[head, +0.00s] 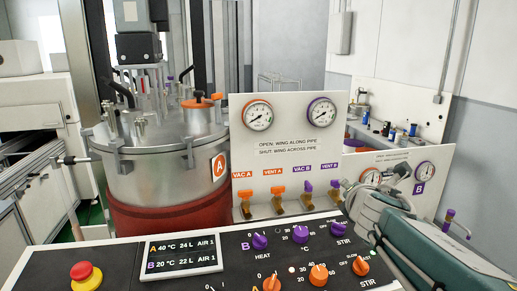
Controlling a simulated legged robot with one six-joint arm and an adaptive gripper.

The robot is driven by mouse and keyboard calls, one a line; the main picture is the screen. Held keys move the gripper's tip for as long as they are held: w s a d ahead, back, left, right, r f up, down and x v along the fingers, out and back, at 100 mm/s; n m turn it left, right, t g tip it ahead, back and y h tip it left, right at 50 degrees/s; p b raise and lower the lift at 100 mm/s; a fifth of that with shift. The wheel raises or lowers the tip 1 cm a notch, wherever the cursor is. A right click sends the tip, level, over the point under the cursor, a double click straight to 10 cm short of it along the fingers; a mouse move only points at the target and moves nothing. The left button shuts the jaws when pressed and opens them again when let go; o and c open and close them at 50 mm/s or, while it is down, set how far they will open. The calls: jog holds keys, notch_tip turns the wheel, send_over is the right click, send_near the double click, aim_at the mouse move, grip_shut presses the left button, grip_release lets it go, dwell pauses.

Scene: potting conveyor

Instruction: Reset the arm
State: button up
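My arm (435,235) shows at the right edge, a green-grey link with paler grey parts folded in front of it. My gripper (372,200) seems to be at the far end of these parts, over the right end of the control console and in front of a panel with gauges. Its fingers are small and overlap the arm, so I cannot tell whether they are open or shut. I see nothing clearly held.
A steel vessel marked A (160,165) stands at left. A white gauge panel (290,150) with orange and purple valve handles stands behind the sloping console (215,278), which carries knobs, a display (180,254) and a red button (86,275). Bench items (390,130) stand back right.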

jog(key=s+a+f+m+g, duration=0.1)
jog(key=s+f+m+g, duration=0.2)
jog(key=s+m, duration=0.5)
jog(key=s+a+f+m+g+y, duration=0.1)
jog(key=s+a+f+m+g, duration=0.1)
jog(key=s+f+m, duration=0.4)
jog(key=s+a+f+m+g, duration=0.2)
jog(key=s+f+m+g, duration=0.1)
jog(key=s+m, duration=0.8)
jog(key=shift+a+f+g+y, duration=0.25)
jog(key=shift+f+g+y, duration=0.15)
jog(key=shift+f, duration=0.5)
